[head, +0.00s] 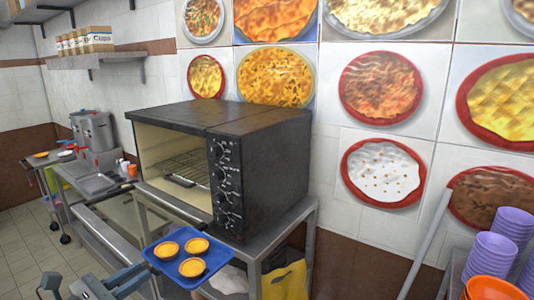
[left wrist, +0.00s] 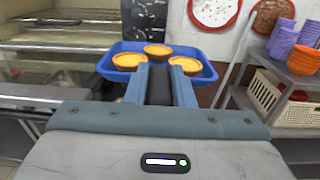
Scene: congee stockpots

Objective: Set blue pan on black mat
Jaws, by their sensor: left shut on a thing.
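The blue pan (head: 212,264) holds three orange-yellow tarts and hangs in the air in front of the oven. My left gripper (head: 142,276) is shut on its near-left edge in the head view. In the left wrist view the pan (left wrist: 107,66) lies across the ends of the two gripper fingers (left wrist: 160,82) and looks about level. I cannot make out a black mat for certain in either view. My right gripper is not in view.
A black oven (head: 262,160), its front open on wire racks, stands on a metal table (head: 300,218) just behind the pan. Purple bowls (head: 490,258) and orange bowls (head: 492,288) are stacked at right. A cream basket (left wrist: 265,92) sits on that rack. Farther left are a steel counter and cart.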

